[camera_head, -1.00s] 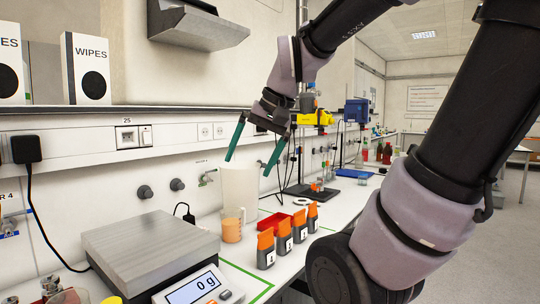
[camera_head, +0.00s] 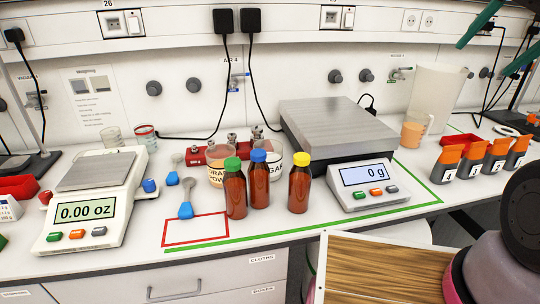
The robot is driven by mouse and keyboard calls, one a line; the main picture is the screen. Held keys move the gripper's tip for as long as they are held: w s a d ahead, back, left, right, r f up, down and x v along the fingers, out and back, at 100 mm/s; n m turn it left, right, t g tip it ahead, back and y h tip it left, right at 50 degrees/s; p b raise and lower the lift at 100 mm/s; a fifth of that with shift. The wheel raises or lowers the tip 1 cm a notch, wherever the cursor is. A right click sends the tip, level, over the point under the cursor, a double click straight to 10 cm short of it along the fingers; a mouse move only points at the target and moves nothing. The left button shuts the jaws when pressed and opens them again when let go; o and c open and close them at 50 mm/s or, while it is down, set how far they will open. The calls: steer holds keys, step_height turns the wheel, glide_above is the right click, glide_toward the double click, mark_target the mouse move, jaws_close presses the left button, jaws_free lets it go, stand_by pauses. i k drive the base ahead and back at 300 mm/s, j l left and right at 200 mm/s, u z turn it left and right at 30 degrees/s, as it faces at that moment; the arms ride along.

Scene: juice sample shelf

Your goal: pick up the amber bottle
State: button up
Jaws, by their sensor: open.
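Three amber bottles stand upright close together near the front of the bench: one with a green cap (camera_head: 235,192), one with a blue cap (camera_head: 259,184) and one with a yellow cap (camera_head: 299,188). The blue-capped one stands slightly behind the green-capped one. The yellow-capped one stands a little apart, left of the large scale's display. My gripper (camera_head: 482,59) shows only by its teal fingers at the upper right edge. They are spread apart with nothing between them, far right of the bottles and above the bench.
A large scale (camera_head: 330,127) reading 0 g stands right of the bottles, a small scale (camera_head: 96,172) left. A red outline (camera_head: 196,229) is empty. A beaker (camera_head: 414,130) and orange-topped packs (camera_head: 473,160) stand right.

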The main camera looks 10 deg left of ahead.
mark_target(234, 181)
steer(key=k+u, duration=0.15)
steer(key=u, duration=1.2)
steer(key=j+z, duration=0.1)
steer(key=z, duration=0.15)
steer(key=j+z, duration=0.25)
steer(key=k+j+z, duration=0.2)
steer(key=j, duration=0.25)
steer(key=j+z, duration=0.2)
steer(key=j, duration=0.2)
steer(key=k+j+z, duration=0.2)
steer(key=j, duration=0.2)
steer(key=k+j, duration=0.15)
steer(key=j, duration=0.25)
steer(key=k+j, duration=0.1)
steer(key=j, duration=0.3)
steer(key=k+j, duration=0.15)
steer(key=j, duration=0.25)
steer(key=k+j, duration=0.15)
steer(key=j, duration=0.2)
steer(key=i+j+z, duration=0.05)
